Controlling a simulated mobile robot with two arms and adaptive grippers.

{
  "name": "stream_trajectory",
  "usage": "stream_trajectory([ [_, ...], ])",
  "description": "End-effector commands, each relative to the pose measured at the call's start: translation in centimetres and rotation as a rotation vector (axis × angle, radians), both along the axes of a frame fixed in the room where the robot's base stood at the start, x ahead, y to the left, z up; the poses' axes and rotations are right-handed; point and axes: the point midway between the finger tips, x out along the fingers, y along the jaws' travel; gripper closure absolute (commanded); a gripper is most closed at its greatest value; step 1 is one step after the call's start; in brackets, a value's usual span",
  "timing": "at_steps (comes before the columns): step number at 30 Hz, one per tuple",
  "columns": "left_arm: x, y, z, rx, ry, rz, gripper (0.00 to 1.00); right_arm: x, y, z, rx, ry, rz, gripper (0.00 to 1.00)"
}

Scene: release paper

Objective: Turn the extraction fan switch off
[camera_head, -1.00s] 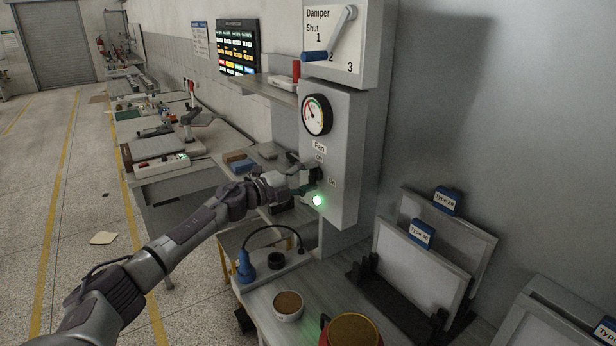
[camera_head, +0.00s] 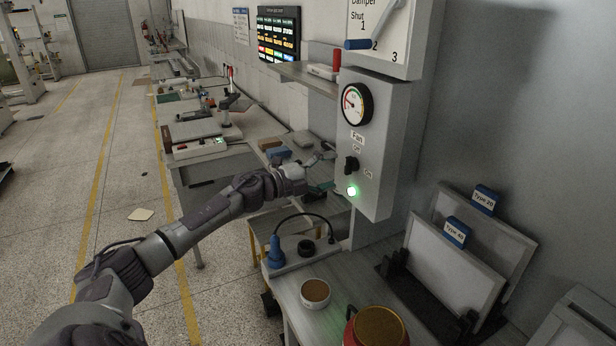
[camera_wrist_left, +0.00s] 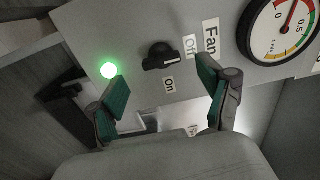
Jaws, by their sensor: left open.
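The fan switch is a black rotary knob (camera_head: 351,164) on the front of a grey control box (camera_head: 384,146), between an "Off" label above it and an "On" label to its right. It also shows in the wrist view (camera_wrist_left: 158,56); its exact pointing direction is hard to tell. A green lamp (camera_head: 351,191) below the knob is lit, also in the wrist view (camera_wrist_left: 109,71). My left gripper (camera_head: 326,171) is open and empty, in front of the knob and apart from it. In the wrist view its green-padded fingers (camera_wrist_left: 163,90) stand either side of the knob's position.
A round gauge (camera_head: 356,104) sits above the switch, and a damper panel (camera_head: 384,38) with a blue-handled lever is higher up. Below are a bench with a tan-topped bowl (camera_head: 315,293), a red container (camera_head: 377,327) and a blue plug (camera_head: 275,252) with cable. Framed panels (camera_head: 453,262) stand at right.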

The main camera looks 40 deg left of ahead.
Motion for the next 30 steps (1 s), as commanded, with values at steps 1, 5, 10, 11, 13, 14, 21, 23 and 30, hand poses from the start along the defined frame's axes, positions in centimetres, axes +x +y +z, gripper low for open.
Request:
stream_trajectory([
  [1,-1.1,0.4,-0.3,0.002,0.006,0.0,0.21,0.0,0.1,0.0,0.001,0.0,0.0,0.22],
  [5,-3.2,1.2,-0.3,0.002,0.006,-0.001,0.21,0.0,0.1,0.0,0.001,0.0,0.0,0.22],
  [10,-5.3,2.1,-0.2,0.002,0.004,-0.001,0.21,0.0,0.1,0.0,0.001,0.0,-0.001,0.22],
  [11,-5.5,2.2,-0.2,0.002,0.004,-0.001,0.21,0.0,0.1,0.0,0.001,0.0,-0.001,0.22],
  [13,-6.1,2.5,-0.1,-0.001,0.003,-0.001,0.21,0.0,0.1,0.0,0.001,0.0,-0.001,0.22],
  [14,-6.3,2.6,-0.1,-0.001,0.003,0.0,0.21,0.0,0.1,0.0,0.001,0.0,-0.001,0.22],
  [21,-6.9,2.8,0.0,0.0,0.0,-0.001,0.21,0.0,0.1,0.0,0.001,0.0,-0.001,0.22],
  [23,-6.9,2.8,0.0,0.001,0.0,-0.001,0.21,0.0,0.1,0.0,0.001,0.0,-0.001,0.22],
  [30,-6.9,2.8,0.0,0.0,0.0,-0.001,0.21,0.0,0.1,0.0,0.001,0.0,-0.001,0.22],
])
